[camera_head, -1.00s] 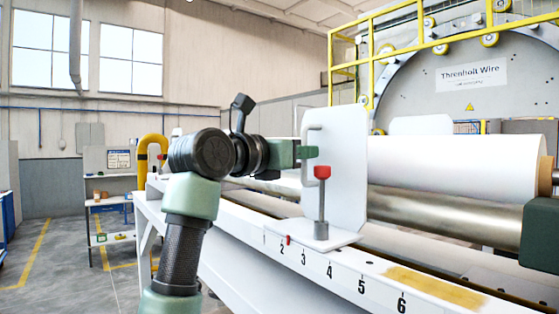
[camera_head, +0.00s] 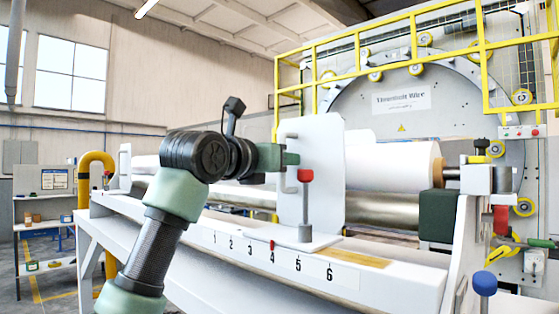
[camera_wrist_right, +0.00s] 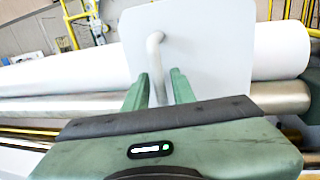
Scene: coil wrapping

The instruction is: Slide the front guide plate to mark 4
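The front guide plate (camera_head: 322,165) is a white upright plate with a pale loop handle (camera_head: 284,160), standing on a small white foot. A red-knobbed clamp post (camera_head: 306,205) rises from the foot. The foot's red pointer (camera_head: 272,244) stands at mark 4 of the scale (camera_head: 272,258). My right gripper (camera_head: 291,159) is at the handle. My left gripper is not in view.
A white roll (camera_head: 390,165) and a metal roller (camera_head: 385,209) lie behind the plate. The white rail (camera_head: 400,278) runs along the front, with a tan patch right of mark 6. A dark green block (camera_head: 437,215) stands at the right. A yellow railing (camera_head: 400,33) is behind.

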